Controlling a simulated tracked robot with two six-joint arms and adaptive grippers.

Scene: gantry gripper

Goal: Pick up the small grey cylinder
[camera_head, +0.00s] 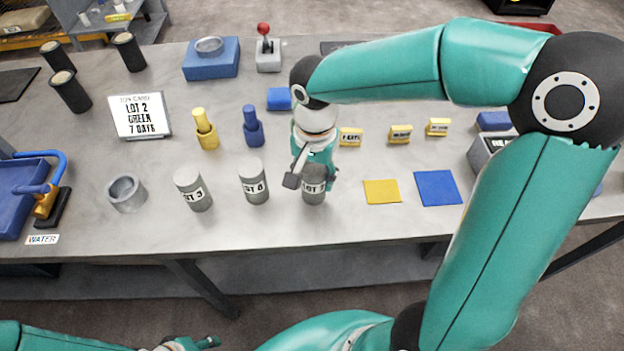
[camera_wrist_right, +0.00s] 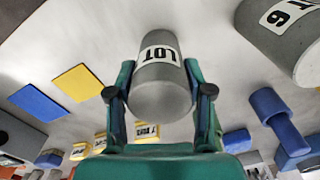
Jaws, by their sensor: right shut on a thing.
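Three grey cylinders with white lot labels stand in a row on the grey table: LOT 3 (camera_head: 193,190), LOT 6 (camera_head: 253,181) and a third grey cylinder (camera_head: 314,188) whose lot number I cannot read. My right gripper (camera_head: 308,178) comes down over this third cylinder and is shut on it. In the right wrist view the same cylinder (camera_wrist_right: 162,75) sits between the two fingers, its label reading LOT. I cannot tell whether its base touches the table. My left gripper (camera_head: 188,344) shows only partly at the bottom edge, away from the table, and its jaws are unclear.
A grey ring (camera_head: 126,194) lies left of the cylinders. Yellow (camera_head: 206,130) and blue (camera_head: 252,127) pegs stand behind them. A yellow square (camera_head: 382,191) and a blue square (camera_head: 437,188) lie to the right. A card (camera_head: 140,116) reads LOT 2 GREEN 7 DAYS.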

